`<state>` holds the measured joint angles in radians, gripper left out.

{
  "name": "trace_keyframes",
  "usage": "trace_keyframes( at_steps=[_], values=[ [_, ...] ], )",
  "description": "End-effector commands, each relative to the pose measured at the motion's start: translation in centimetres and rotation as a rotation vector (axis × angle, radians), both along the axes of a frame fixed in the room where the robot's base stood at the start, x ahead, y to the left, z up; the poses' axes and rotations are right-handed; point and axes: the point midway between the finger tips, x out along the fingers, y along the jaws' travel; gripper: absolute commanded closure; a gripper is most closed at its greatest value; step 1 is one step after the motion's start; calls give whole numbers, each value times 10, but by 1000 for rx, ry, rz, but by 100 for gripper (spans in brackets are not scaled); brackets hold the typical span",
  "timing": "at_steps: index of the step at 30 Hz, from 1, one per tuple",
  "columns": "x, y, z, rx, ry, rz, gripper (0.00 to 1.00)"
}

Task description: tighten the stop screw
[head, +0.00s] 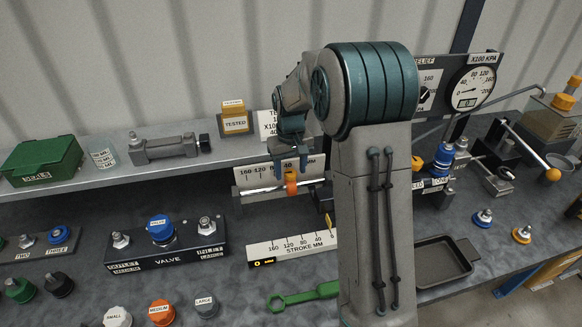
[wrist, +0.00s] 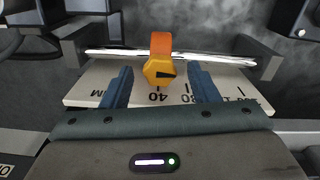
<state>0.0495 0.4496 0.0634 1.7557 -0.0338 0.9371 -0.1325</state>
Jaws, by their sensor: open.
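The stop screw (wrist: 156,71) is a yellow hexagonal knob with a black mark on its face. It sits on an orange stop (wrist: 161,43) on a bright rod in front of a white stroke scale (wrist: 85,87). The black mark points right in the wrist view. In the head view the orange stop (head: 291,188) shows just below my gripper (head: 292,166). My gripper is open, with one blue finger on each side of the screw in the wrist view (wrist: 160,67). Gaps show between both fingers and the screw; I cannot tell their exact depth. Nothing is held.
A lower stroke ruler (head: 290,249) lies on the bench. A valve block (head: 167,247) stands left, and a black tray (head: 443,262) is at right. A green wrench (head: 302,296) lies in front. Dark brackets (wrist: 263,54) flank the rod ends. The shelf holds a yellow TESTED block (head: 234,119).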

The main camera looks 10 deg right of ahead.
Motion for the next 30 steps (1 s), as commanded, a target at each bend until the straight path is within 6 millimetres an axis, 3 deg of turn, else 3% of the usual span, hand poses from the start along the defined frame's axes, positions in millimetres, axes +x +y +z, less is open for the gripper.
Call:
trace_keyframes(
  at_steps=[10, 15, 30],
  values=[
    [0, 0, -4, 0, 0, -1, 46],
    [0, 0, -4, 0, 0, -1, 91],
    [0, 0, -5, 0, -1, -107, 90]
  ],
)
